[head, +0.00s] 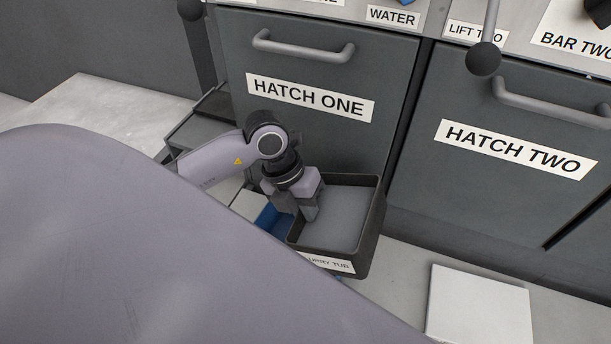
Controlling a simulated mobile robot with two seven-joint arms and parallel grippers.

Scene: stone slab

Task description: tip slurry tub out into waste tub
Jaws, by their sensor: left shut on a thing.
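The slurry tub (366,238) is a dark, open-topped box with a white label on its front, partly cut off by a large grey rounded part in the foreground. Grey slurry (338,212) fills its inside and the tub looks close to level. My left gripper (303,212) points down at the tub's left side and is shut on that wall. A blue container (268,216) shows partly behind and left of the gripper; I cannot tell whether it is the waste tub. My right gripper is not in view.
Hatch one (310,70) with its bar handle stands right behind the tub, and hatch two (515,140) is to the right. A pale square slab (478,308) lies at lower right. A stone slab (100,115) is at left.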

